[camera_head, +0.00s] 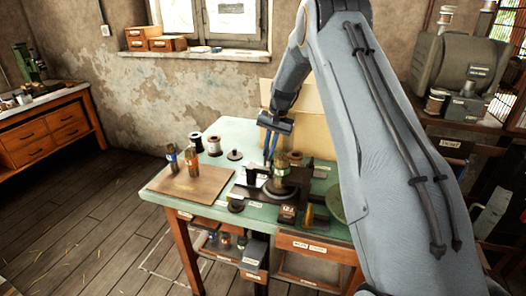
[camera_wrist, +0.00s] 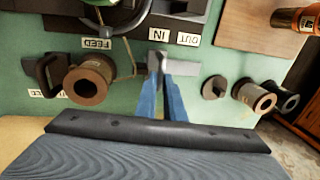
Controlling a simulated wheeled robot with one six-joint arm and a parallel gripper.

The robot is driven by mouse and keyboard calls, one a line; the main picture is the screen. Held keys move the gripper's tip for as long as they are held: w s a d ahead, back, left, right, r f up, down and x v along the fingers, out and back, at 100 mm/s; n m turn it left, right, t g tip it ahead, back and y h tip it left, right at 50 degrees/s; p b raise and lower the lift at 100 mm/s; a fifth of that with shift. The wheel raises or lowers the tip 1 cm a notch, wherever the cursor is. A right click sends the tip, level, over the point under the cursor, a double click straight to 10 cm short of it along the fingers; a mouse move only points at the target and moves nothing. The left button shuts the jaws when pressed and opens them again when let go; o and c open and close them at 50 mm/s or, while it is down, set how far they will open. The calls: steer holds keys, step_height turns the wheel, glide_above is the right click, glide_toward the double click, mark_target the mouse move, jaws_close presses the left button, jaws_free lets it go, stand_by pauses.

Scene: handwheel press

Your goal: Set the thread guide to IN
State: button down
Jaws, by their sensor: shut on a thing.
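My gripper (camera_wrist: 159,78) reaches down with two blue fingers, and their tips close on the thread guide. The thread guide is a small grey metal piece, and its flat bar (camera_wrist: 183,68) extends to the right of the fingertips in the wrist view. The IN label (camera_wrist: 158,34) lies straight beyond the fingertips, with the OUT label (camera_wrist: 188,40) just to its right. In the head view my gripper (camera_head: 269,153) is over the bench behind the winding machine (camera_head: 288,185). The guide cannot be made out clearly there.
A copper-coloured spool (camera_wrist: 88,82) stands left of the fingers in the wrist view, near the FEED label (camera_wrist: 96,44). A dark knob (camera_wrist: 213,88) and another spool (camera_wrist: 252,95) stand to the right. A brown board (camera_head: 188,182) lies on the green bench (camera_head: 235,132).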

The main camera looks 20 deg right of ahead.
steer(key=shift+s+d, duration=0.1)
steer(key=shift+d, duration=0.05)
steer(key=c, duration=1.8)
jaws_free()
steer(key=shift+s+d, duration=0.1)
steer(key=shift+d, duration=0.05)
steer(key=shift+c, duration=0.2)
steer(key=shift+r, duration=0.1)
steer(key=shift+r, duration=0.2)
step_height(320, 180, up, 7)
steer(key=d+b, duration=0.1)
steer(key=b, duration=0.1)
steer(key=shift+s+b, duration=0.35)
steer(key=shift+s, duration=0.05)
